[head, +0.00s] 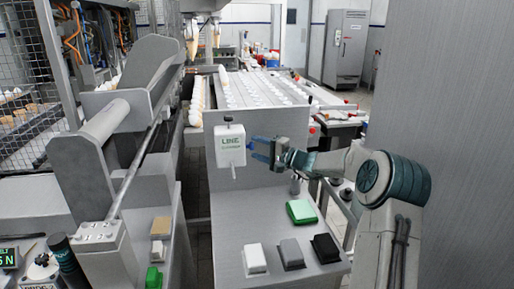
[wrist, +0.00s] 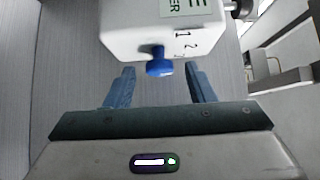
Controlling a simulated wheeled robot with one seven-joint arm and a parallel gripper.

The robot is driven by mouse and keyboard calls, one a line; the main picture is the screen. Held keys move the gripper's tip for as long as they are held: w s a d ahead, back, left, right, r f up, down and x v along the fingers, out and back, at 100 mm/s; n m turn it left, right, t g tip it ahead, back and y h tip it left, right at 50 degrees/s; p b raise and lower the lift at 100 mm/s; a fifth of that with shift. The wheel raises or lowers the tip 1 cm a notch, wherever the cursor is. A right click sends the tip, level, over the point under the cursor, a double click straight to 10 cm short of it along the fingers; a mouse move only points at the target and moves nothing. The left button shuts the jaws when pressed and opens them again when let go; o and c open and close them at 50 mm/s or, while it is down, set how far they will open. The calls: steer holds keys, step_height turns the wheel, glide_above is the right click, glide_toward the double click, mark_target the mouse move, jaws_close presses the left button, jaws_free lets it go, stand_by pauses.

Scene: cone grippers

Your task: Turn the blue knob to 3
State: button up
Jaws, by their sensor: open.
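The blue knob (wrist: 159,64) sticks out from the face of a white box (wrist: 125,30) in the wrist view. Digits 1, 2 and 3 are printed on the box to the right of the knob. The knob's exact setting cannot be told. My gripper (wrist: 158,72) is open, with one blue finger on each side of the knob and gaps between. I cannot tell how far the fingertips are from the box. In the head view the white box (head: 230,146) stands above a grey surface, and my gripper (head: 252,150) is just right of it.
On the grey surface (head: 225,230) below lie a green block (head: 301,211), a white block (head: 255,259), a grey block (head: 291,254) and a black block (head: 325,248). A grey wall (head: 455,130) stands at the right.

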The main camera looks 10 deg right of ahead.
steer(key=shift+w+a, duration=0.25)
steer(key=c, duration=1)
steer(key=shift+o, duration=0.2)
steer(key=shift+r+p, duration=0.1)
steer(key=shift+p, duration=0.2)
